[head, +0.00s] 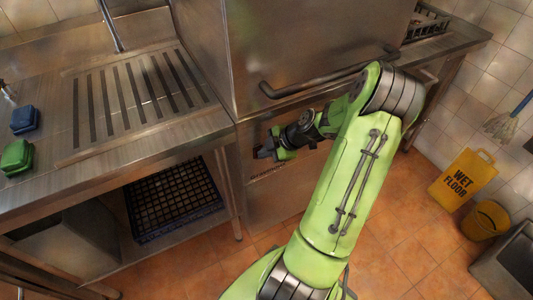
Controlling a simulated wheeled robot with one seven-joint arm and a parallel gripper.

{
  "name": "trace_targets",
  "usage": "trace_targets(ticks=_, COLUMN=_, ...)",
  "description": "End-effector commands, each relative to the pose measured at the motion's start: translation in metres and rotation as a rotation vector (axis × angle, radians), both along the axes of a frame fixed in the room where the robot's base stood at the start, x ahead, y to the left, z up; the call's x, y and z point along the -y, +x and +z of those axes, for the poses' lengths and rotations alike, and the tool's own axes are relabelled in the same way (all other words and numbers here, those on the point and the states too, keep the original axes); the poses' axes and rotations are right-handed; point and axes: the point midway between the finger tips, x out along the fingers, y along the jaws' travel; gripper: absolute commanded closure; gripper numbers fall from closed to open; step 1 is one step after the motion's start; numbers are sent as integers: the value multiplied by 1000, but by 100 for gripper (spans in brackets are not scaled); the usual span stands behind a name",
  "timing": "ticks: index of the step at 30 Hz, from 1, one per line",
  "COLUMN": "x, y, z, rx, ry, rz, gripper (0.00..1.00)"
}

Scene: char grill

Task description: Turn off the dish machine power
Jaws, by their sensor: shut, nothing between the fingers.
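The dish machine (290,40) is a tall steel box at the top centre of the head view. A dark bar handle (300,88) runs across the lower part of its front. Below the handle is a steel front panel (262,205). My gripper (263,153) is shut and empty, at the upper left of this lower panel, close to the machine's left corner. I cannot tell whether its fingertips touch the panel. A small patch of dark markings shows just under the gripper. The power control is not clearly visible; my gripper and green arm cover part of the panel.
A steel drainboard (190,128) with dark slots lies left, holding a blue sponge (25,119) and a green sponge (17,157). A dark rack (172,200) sits below it. A yellow wet floor sign (463,179) and yellow bucket (486,221) stand right. Orange tiled floor is clear between.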

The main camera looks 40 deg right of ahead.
Motion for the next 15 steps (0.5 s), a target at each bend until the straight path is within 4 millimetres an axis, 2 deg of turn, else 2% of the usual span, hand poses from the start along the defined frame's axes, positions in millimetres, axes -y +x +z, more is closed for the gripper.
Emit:
trace_targets(ticks=3, x=1, y=9, z=5, rx=-57, ry=14, rz=8, gripper=100)
trace_targets(ticks=10, x=2, y=7, z=3, rx=-58, ry=19, rz=2, gripper=100)
trace_targets(ticks=15, x=2, y=7, z=10, rx=-58, ry=17, rz=3, gripper=100)
